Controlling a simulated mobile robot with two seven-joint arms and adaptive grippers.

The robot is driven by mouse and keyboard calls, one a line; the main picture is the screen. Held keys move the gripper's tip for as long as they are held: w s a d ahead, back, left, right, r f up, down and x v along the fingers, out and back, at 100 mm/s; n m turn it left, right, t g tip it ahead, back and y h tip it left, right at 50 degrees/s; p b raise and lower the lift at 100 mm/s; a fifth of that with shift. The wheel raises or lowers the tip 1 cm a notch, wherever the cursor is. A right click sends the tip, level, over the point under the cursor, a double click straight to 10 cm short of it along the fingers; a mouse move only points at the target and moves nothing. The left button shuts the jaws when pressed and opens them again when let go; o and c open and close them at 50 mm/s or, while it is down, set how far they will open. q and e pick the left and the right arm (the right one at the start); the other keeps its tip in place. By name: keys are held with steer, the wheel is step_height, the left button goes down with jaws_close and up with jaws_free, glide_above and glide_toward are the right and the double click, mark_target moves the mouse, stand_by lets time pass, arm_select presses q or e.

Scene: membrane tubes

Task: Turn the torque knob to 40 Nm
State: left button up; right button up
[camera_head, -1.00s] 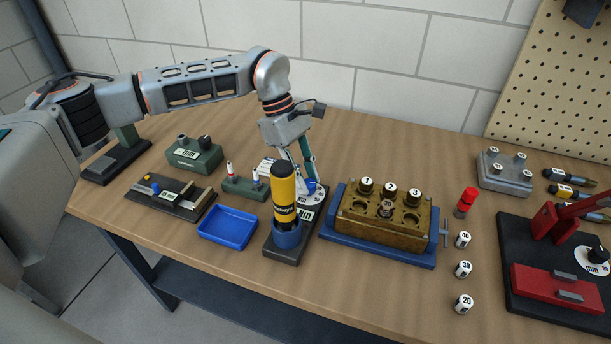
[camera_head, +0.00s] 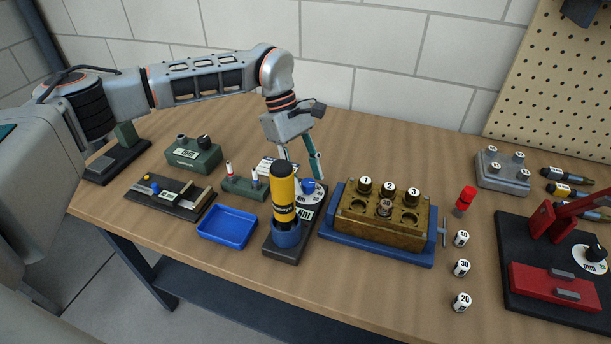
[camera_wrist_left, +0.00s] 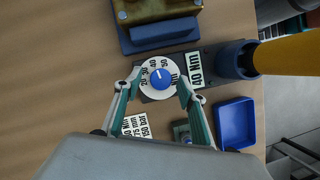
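The blue torque knob (camera_head: 308,186) sits on a white dial at the back of a dark base. In the left wrist view the knob (camera_wrist_left: 162,79) shows a small white mark pointing up and slightly left, seemingly toward the 40; the exact reading is hard to tell. The white dial (camera_wrist_left: 147,90) carries printed numbers, and a label (camera_wrist_left: 196,70) beside it reads 40 Nm. My left gripper (camera_head: 303,170) is open and empty above the knob, its fingers apart on either side of it in the left wrist view (camera_wrist_left: 158,93). My right gripper is not in view.
A yellow and black tool (camera_head: 284,193) stands upright in a blue holder just in front of the dial. A blue tray (camera_head: 228,226) lies to the left, a brass block (camera_head: 375,234) on a blue base to the right. White numbered caps (camera_head: 461,268) stand farther right.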

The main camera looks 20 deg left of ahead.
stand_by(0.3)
arm_select(q)
steer(key=v, duration=1.2)
steer(key=shift+f, duration=0.1)
